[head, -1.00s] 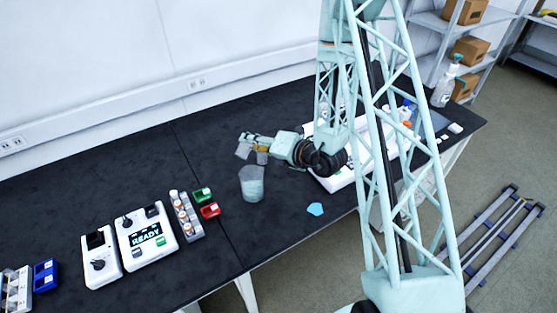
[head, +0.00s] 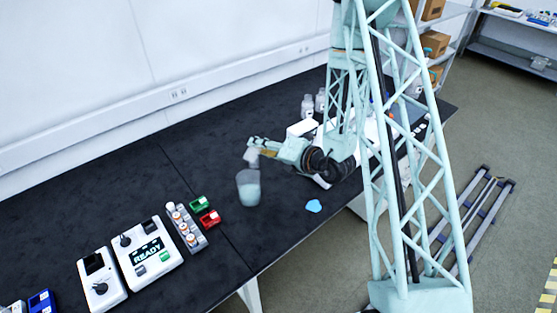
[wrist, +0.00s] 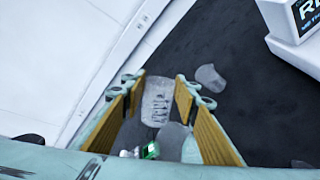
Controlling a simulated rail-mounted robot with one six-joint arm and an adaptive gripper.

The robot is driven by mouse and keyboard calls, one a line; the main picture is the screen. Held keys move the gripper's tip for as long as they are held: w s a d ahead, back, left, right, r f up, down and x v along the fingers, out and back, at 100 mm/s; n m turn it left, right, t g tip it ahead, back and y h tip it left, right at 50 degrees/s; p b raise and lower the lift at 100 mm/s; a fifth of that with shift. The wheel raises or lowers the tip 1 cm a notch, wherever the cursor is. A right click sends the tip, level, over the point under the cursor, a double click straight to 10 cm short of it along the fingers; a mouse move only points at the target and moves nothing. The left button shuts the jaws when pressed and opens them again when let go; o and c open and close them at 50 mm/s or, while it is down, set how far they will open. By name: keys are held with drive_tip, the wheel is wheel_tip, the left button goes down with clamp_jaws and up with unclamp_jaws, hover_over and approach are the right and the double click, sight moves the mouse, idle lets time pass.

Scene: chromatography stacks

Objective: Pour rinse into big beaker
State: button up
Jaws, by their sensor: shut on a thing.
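The big beaker (head: 248,188) stands upright on the black bench and holds pale, bluish contents. My gripper (head: 256,148) is above and slightly behind it, apart from its rim. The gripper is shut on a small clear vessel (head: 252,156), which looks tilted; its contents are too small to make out. In the wrist view, the small vessel (wrist: 157,103) shows dark markings between the yellow finger pads of my gripper (wrist: 158,85). No liquid stream is visible.
White bottles (head: 308,106) stand behind my arm.

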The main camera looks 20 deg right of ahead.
sight(253, 152)
drive_tip(key=shift+r, duration=0.1)
drive_tip(key=shift+a+r+n+y, duration=0.55)
drive_tip(key=shift+r+n, duration=0.1)
drive_tip(key=shift+n, duration=0.25)
drive_tip(key=r+n, duration=0.1)
drive_tip(key=s+a+r+n+g+y, duration=0.1)
drive_tip(key=n, duration=0.1)
drive_tip(key=a+r+n+y, duration=0.1)
drive_tip(key=shift+s+r+n+g+b, duration=0.25)
drive_tip(key=shift+s+n+g+b, duration=0.05)
drive_tip(key=shift+s, duration=0.05)
drive_tip(key=s+d+r+n+g+y, duration=0.1)
drive_tip(key=s+r+n+g+y, duration=0.1)
drive_tip(key=s+n, duration=0.3)
drive_tip(key=s+d+r+n+g+y, duration=0.1)
drive_tip(key=s+r+n+g+y, duration=0.1)
drive_tip(key=s+n, duration=0.4)
drive_tip(key=s+d+r+n+g+y+b, duration=0.1)
drive_tip(key=s+r+n+g+y, duration=0.1)
drive_tip(key=s+n+g+y, duration=0.2)
drive_tip(key=s+n+g, duration=0.1)
drive_tip(key=s+n, duration=0.1)
drive_tip(key=s, duration=0.1)
drive_tip(key=shift+r+g, duration=0.3)
drive_tip(key=shift+r, duration=0.05)
